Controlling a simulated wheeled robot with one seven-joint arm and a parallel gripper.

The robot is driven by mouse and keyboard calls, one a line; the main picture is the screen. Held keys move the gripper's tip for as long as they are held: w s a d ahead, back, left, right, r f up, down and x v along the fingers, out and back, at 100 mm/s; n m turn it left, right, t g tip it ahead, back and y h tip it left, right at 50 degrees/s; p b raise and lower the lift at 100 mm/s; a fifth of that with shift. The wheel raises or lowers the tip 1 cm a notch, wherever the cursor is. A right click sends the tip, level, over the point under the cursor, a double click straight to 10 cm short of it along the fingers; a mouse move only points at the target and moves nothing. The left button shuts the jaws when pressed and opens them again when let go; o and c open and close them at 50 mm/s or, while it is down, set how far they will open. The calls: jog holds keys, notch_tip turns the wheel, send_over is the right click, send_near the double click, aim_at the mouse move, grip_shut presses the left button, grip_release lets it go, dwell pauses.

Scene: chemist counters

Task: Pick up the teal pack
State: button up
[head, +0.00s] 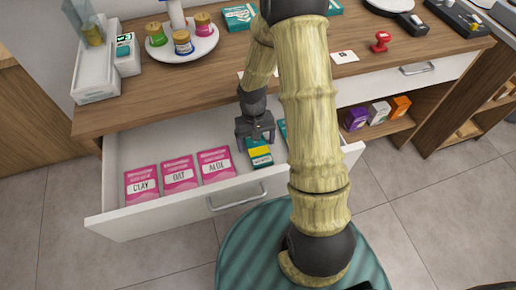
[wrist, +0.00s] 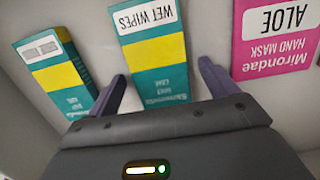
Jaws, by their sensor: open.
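A teal pack (head: 260,158) with a yellow band lies in the open drawer, right of the pink packs. In the wrist view this teal pack (wrist: 155,50) shows a white "WET WIPES" label and lies between my finger tips. A second teal pack (wrist: 58,72) with a yellow band lies to its left there, and a sliver of it shows beside my arm in the head view (head: 283,128). My gripper (head: 256,142) is open and empty, pointing down at the drawer. The near end of the middle pack is hidden by my gripper body.
Pink packs labelled CLAY (head: 142,184), OAT (head: 180,174) and ALOE (head: 216,165) lie in the drawer (head: 135,224). The counter top (head: 130,120) overhangs its back. Another teal box (head: 239,17) stands on the counter. Coloured boxes (head: 378,112) sit on a shelf at right.

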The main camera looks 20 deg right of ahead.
aim_at(256, 144)
jog(key=c, duration=1.1)
jog(key=shift+o, duration=0.2)
notch_tip(256, 144, up, 10)
jog(key=p, duration=0.1)
jog(key=shift+p, duration=0.3)
